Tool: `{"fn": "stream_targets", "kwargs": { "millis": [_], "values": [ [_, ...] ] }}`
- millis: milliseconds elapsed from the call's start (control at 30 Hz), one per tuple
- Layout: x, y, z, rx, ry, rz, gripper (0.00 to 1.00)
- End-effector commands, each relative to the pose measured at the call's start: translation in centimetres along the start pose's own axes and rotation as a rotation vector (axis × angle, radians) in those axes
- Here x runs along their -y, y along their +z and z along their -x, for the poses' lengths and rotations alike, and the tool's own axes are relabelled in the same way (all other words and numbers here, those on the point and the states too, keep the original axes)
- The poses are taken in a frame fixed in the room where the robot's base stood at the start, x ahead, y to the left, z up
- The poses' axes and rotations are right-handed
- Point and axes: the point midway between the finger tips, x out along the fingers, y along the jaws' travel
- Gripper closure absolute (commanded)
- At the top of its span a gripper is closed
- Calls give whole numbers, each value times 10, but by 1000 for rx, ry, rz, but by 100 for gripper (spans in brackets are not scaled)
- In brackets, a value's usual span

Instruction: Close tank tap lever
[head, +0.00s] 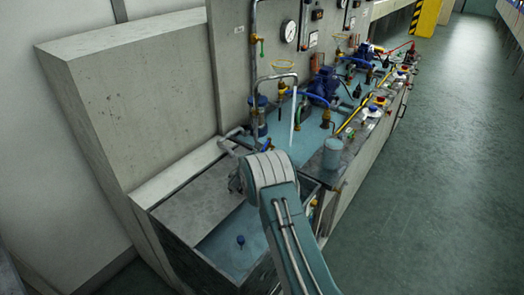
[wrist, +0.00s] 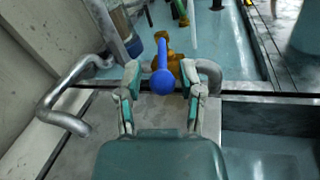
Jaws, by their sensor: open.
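A blue lever with a round knob end (wrist: 163,80) shows in the wrist view, on a brass tap body (wrist: 176,62) joined to a grey pipe. The lever's knob points toward my gripper. My gripper (wrist: 162,82) is open, with one finger on each side of the blue knob; I cannot tell whether either finger touches it. In the head view my arm hides the gripper and most of the tap, above the near tank (head: 215,245).
A bent grey pipe (wrist: 62,105) lies left of the gripper over the tank edge. In the head view, a bench with blue pumps (head: 322,85) and a grey cylinder (head: 333,153) stands beyond. The floor at right (head: 440,170) is clear.

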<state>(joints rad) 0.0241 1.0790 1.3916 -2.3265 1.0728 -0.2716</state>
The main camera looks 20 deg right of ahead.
Motion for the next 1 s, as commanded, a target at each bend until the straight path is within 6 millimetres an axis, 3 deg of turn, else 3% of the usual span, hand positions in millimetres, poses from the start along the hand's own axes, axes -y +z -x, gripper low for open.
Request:
{"fn": "stream_targets", "kwargs": {
  "millis": [200,300,333,667,1000],
  "values": [
    [-1,0,0,0,0,1,51],
    [-1,0,0,0,0,1,96],
    [-1,0,1,0,0,1,100],
    [-4,-1,1,7,-23,2,100],
    [-18,-4,-1,45,-208,-1,100]
  ]
}}
